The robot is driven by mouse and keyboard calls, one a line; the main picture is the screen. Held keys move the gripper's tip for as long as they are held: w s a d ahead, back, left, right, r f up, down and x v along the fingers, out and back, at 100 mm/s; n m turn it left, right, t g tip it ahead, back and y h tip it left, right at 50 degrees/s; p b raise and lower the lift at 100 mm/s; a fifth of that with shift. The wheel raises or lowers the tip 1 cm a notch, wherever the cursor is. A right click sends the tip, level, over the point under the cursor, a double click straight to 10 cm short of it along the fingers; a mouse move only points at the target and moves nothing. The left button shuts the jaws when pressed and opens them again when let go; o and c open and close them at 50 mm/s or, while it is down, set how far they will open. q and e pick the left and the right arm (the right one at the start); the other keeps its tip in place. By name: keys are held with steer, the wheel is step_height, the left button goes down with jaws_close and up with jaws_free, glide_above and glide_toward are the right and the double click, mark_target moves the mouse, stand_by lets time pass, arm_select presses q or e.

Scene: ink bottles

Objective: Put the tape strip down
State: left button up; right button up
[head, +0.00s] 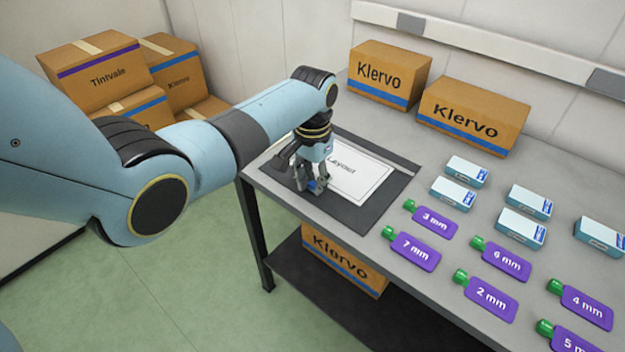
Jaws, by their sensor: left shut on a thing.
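My left gripper (312,186) points down over the dark mat (345,216), at the left edge of the white sheet marked "Layout" (372,182). Its fingers are shut on a small piece with a bit of blue showing between the fingertips, which I take to be the tape strip. The fingers hide most of it, and I cannot tell whether it touches the mat. My right gripper is not in view.
Several purple tags with green ends, such as "3 mm" (435,222), lie on the grey table right of the mat. Several light blue boxes (453,194) stand behind them. Klervo cartons (473,115) stand at the back. The table's front edge is close to the mat.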

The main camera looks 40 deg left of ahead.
mark_target(313, 183)
arm_select(q)
steer(key=shift+f, duration=0.15)
steer(key=o, duration=0.7)
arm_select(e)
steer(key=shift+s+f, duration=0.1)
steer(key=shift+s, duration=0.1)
arm_select(q)
steer(key=shift+r, duration=0.55)
step_height(313, 183, up, 11)
steer(key=shift+r+p, duration=0.15)
steer(key=shift+p, duration=0.3)
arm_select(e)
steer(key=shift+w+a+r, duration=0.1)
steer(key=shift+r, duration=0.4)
